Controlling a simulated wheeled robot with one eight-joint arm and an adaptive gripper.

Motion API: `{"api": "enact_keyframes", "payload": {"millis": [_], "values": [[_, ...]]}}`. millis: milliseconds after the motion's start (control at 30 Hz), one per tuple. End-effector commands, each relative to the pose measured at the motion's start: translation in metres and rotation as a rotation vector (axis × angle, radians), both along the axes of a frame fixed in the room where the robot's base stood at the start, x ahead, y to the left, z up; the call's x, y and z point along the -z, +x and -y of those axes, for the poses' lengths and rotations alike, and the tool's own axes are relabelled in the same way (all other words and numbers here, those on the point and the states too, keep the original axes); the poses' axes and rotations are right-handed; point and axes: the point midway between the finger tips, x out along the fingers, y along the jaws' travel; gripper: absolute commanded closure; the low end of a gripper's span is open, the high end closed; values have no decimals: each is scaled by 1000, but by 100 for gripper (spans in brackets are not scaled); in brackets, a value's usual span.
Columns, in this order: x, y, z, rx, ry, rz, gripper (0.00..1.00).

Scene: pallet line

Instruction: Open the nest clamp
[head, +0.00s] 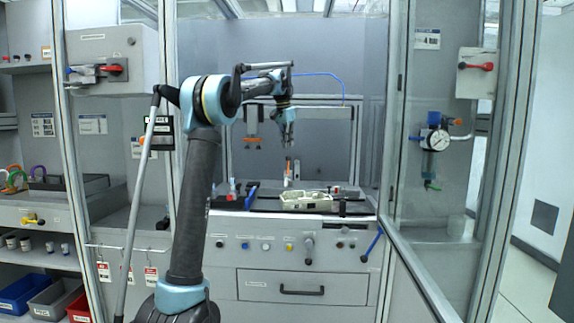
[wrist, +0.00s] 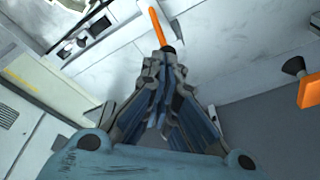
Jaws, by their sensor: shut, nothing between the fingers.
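An upright orange-tipped handle (head: 287,181), which looks like the clamp's lever, stands at the left side of the pale nest tray (head: 305,203) on the bench. In the wrist view an orange bar (wrist: 160,27), likely the same handle, lies just beyond my fingertips. My gripper (head: 289,146) hangs above the handle, with a visible gap in the head view. In the wrist view my gripper (wrist: 164,62) has its fingers together with nothing between them. The clamp's base and pressing arm are too small to make out.
Orange-ended hanging parts (head: 253,146) are left of my gripper. Blue and black bench parts (head: 250,196) lie left of the tray. A blue-handled lever (head: 372,244) is at the bench's front right. Enclosure posts (head: 394,110) flank the opening.

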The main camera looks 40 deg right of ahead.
Motion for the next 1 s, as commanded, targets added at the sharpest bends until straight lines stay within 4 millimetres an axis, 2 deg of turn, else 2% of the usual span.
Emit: {"api": "enact_keyframes", "payload": {"millis": [367,700,1000], "values": [[-8,-30,-38,335,-183,294,100],[-6,-62,-83,613,-284,608,100],[-1,-80,-109,750,-313,795,100]]}}
